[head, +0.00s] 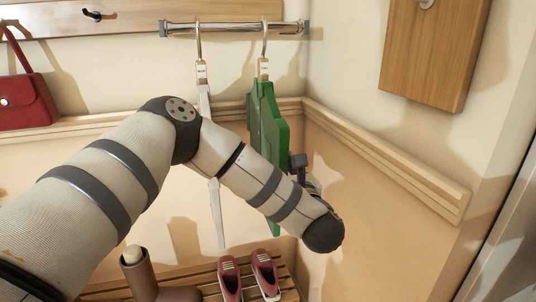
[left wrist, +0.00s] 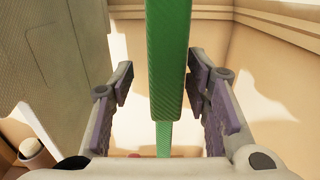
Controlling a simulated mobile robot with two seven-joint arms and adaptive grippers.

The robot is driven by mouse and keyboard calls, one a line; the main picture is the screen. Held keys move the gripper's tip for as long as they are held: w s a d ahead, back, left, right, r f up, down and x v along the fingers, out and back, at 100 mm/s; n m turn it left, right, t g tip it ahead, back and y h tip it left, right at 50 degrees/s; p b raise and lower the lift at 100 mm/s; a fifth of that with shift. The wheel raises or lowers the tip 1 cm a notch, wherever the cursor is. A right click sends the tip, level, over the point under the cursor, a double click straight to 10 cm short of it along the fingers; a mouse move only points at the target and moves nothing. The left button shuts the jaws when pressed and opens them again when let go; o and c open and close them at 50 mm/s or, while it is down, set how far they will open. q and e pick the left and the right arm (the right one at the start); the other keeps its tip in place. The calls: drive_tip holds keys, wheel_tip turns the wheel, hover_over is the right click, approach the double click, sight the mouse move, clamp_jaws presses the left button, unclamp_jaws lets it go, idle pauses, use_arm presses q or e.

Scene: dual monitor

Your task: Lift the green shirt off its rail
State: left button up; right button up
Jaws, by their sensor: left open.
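The green shirt (head: 267,122) hangs from the rail (head: 234,28) on a hook with a small white tag, in the middle of the head view. My left arm crosses in front and hides part of its lower half. My left gripper (head: 303,168) is at the shirt's right edge, partly hidden by the forearm. In the left wrist view, the shirt (left wrist: 167,60) shows edge-on between the fingers of the open gripper (left wrist: 163,80). A gap shows on both sides, with no finger closed on it. My right gripper is out of view.
A white garment (head: 216,212) hangs left of the shirt on the same rail. A red bag (head: 25,102) hangs at the far left. Red shoes (head: 265,272) stand on a slatted rack below. A wooden panel (head: 432,50) and a wall ledge (head: 390,160) are at the right.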

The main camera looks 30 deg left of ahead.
use_arm(q)
drive_tip(key=x, duration=0.4)
drive_tip(key=shift+w+d, duration=0.1)
drive_tip(key=shift+w, duration=0.1)
clamp_jaws()
drive_tip(key=shift+r, duration=0.1)
